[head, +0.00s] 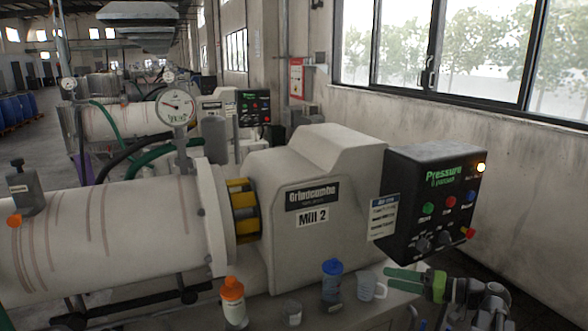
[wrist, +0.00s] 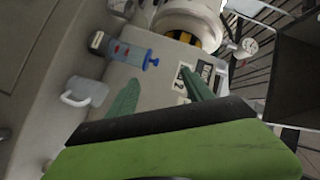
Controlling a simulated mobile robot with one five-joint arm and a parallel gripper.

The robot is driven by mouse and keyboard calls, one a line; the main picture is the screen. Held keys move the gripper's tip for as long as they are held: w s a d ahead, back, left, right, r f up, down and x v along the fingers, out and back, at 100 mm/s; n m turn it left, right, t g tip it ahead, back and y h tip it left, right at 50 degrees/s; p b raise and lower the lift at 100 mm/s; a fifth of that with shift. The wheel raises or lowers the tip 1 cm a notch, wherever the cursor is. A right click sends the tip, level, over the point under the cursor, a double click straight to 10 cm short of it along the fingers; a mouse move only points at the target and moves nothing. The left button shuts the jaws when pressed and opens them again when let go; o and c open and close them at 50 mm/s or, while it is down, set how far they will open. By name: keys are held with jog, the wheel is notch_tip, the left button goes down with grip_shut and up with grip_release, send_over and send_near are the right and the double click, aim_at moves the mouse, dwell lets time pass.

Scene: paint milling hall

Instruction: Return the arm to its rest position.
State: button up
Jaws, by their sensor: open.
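My gripper (head: 387,281) is at the lower right of the head view, its green fingers pointing left. In the wrist view its two fingers (wrist: 159,76) stand apart with nothing held between them. In the head view the fingertips are at the right of a white mug (head: 367,287); I cannot tell whether they touch it. In the wrist view the mug (wrist: 83,92) lies left of the fingers, clear of them in the picture. Part of my arm runs out of the lower right of the head view.
Mill 2 (head: 325,217) fills the middle, with a black control panel (head: 435,200) at its right. Along its front stand a blue-topped container (head: 332,282), a small grey jar (head: 292,312) and an orange-capped bottle (head: 233,303). A wall (head: 535,190) bounds the right.

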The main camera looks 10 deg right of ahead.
jog(key=a+f+n+g+h+p, duration=0.1)
jog(key=a+f+n+g, duration=0.2)
jog(key=a, duration=0.7)
jog(key=a+f+g+h, duration=0.1)
jog(key=a+f+g, duration=0.3)
jog(key=a, duration=0.6)
jog(key=a+f+n+g+h+p, duration=0.1)
jog(key=a+f+n+g, duration=0.2)
jog(key=a, duration=0.7)
notch_tip(320, 180, down, 6)
jog(key=s+a+r+m+h, duration=0.1)
jog(key=s+a+h, duration=0.1)
jog(key=s+h, duration=0.15)
jog(key=d+f+m+h, duration=0.2)
jog(key=d+h, duration=0.3)
jog(key=d, duration=0.4)
jog(key=shift+w+d+f+m+g+h, duration=0.15)
jog(key=shift+d+f+m+g+h, duration=0.2)
jog(key=shift+f+m, duration=0.1)
